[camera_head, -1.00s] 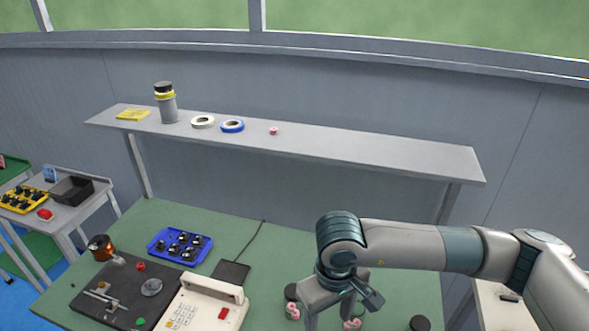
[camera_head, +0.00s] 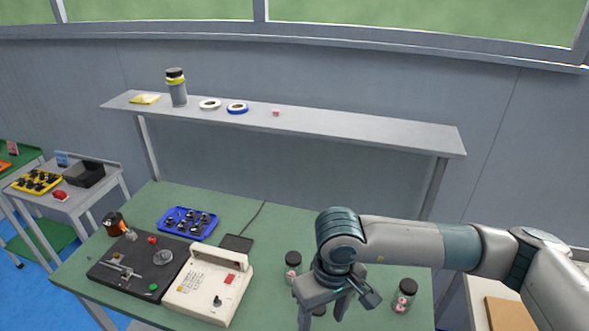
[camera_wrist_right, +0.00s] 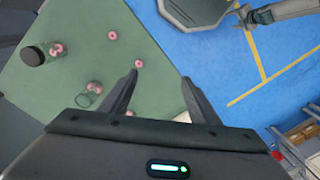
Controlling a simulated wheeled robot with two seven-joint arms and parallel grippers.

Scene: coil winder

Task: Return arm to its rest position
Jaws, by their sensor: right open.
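My right arm comes in from the right in the head view. Its gripper (camera_head: 323,312) hangs pointing down above the front part of the green bench (camera_head: 245,212). In the right wrist view the two fingers (camera_wrist_right: 160,77) are apart, with nothing between them. The bench edge and blue floor lie beyond and below the fingers. My left gripper is not seen in the head view.
Loose pink rings (camera_wrist_right: 112,36) lie on the bench. The winder (camera_head: 140,262), white keypad unit (camera_head: 208,285) and blue tray (camera_head: 186,223) are left. A shelf (camera_head: 340,128) spans behind.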

